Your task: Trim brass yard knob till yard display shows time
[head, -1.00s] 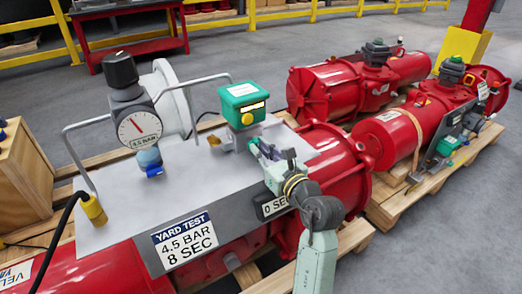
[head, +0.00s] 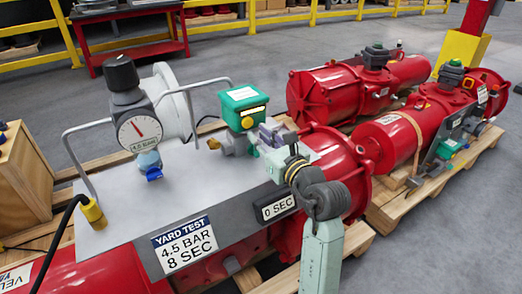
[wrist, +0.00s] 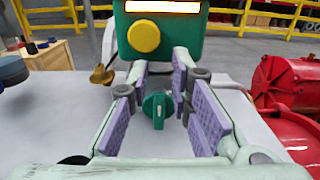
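The brass knob (head: 213,143) sits on the left side of the green box (head: 243,105) on the grey panel; it also shows in the wrist view (wrist: 101,75). The yard display (head: 275,206) on the panel's front edge reads 0 SEC. My gripper (head: 268,134) is just right of the green box's base. In the wrist view my gripper (wrist: 160,98) is open, its purple pads apart on either side of a green knob (wrist: 158,110). I cannot tell whether the pads touch that knob. The brass knob lies outside the fingers, to their left.
A gauge (head: 139,131) labelled 4.5 BAR with a black knob (head: 121,71) stands left on the panel. A sign (head: 184,243) reads YARD TEST, 4.5 BAR, 8 SEC. Metal handles rise from the panel. Red actuators (head: 330,90) lie on pallets at right.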

